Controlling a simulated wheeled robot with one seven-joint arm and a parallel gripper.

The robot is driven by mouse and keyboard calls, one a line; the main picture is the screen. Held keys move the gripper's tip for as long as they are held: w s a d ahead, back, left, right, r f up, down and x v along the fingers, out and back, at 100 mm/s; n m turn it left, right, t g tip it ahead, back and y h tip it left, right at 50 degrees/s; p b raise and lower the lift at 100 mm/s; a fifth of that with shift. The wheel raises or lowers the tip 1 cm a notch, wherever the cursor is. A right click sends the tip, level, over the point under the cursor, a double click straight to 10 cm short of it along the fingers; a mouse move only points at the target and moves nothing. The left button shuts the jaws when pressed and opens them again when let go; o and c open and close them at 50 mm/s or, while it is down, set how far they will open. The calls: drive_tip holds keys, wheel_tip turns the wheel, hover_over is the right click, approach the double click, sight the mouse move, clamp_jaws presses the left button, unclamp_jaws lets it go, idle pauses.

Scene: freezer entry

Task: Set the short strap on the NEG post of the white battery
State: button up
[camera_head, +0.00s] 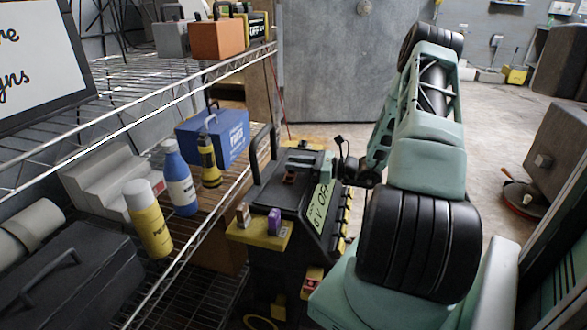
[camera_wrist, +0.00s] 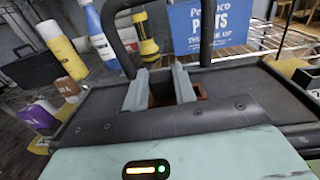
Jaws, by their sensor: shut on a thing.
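My gripper (camera_wrist: 161,76) points down over the black top (camera_wrist: 95,103) of the cart. Its two grey fingers stand apart, with a dark and copper-brown piece (camera_wrist: 200,92) between and just behind them. The brown piece also shows in the head view (camera_head: 290,178), at the cart top beside my gripper (camera_head: 297,168). I cannot tell whether it is the short strap, or whether it touches the cart top. I cannot make out a white battery or a NEG post in either view.
A wire shelf on the left holds a blue parts box (camera_head: 213,138), a blue-and-white bottle (camera_head: 180,180), a yellow bottle (camera_head: 148,220) and a black case (camera_head: 75,290). An orange box (camera_head: 216,40) is higher up. The cart's yellow ledge (camera_head: 262,238) carries a purple block (camera_head: 274,221).

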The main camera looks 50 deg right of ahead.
wheel_tip(320, 180, up, 14)
drive_tip(key=p, duration=0.7)
idle(0.6)
